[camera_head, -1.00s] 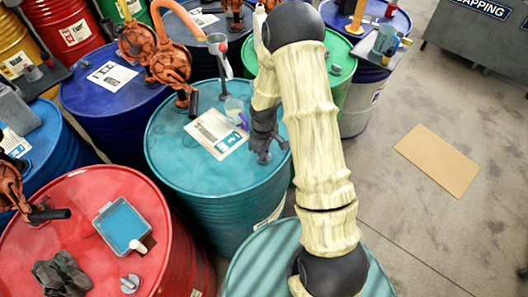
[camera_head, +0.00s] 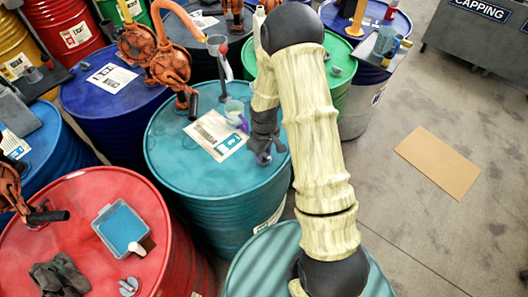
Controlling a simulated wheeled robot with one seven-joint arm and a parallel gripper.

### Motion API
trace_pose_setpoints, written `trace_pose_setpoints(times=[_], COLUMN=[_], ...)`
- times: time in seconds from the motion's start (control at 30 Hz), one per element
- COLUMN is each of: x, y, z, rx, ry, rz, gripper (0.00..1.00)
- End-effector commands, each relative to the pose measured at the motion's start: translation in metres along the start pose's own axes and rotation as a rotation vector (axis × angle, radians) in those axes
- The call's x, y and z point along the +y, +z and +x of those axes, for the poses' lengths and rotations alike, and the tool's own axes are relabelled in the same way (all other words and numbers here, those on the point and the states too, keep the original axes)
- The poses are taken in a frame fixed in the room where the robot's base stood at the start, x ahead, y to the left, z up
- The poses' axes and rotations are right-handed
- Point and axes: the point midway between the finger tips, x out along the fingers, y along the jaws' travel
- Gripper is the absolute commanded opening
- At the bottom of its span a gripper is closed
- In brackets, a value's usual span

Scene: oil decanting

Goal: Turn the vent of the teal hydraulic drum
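The teal drum (camera_head: 185,168) stands in the middle, with a label sheet (camera_head: 213,137), a small clear cup (camera_head: 235,108) and an orange hand pump (camera_head: 172,64) on its top. My arm reaches down to the drum's right edge. My dark gripper (camera_head: 267,147) points down there, close to the drum top. A small grey piece, apparently the vent (camera_head: 263,158), shows at the fingertips, partly hidden by them. I cannot tell whether the fingers are closed on it or only around it.
A red drum (camera_head: 75,190) at the lower left carries a blue-filled tray (camera_head: 122,228), dark gloves and a grey cap. Another teal drum (camera_head: 255,265) lies under my arm. Blue and green drums crowd behind. Open floor with a cardboard sheet (camera_head: 437,160) is at right.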

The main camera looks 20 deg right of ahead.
Motion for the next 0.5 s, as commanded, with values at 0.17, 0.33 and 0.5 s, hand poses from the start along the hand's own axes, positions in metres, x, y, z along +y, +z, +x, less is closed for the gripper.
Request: trace_pose_setpoints(times=[0.17,0.33,0.5], x=[0.0,0.0,0.0], y=[0.001,0.0,0.0], z=[0.0,-0.006,-0.025], rx=[-0.001,-0.001,0.002], ry=[-0.001,0.0,0.001], rz=[-0.001,-0.001,-0.001], gripper=[0.36,0.36,0.36])
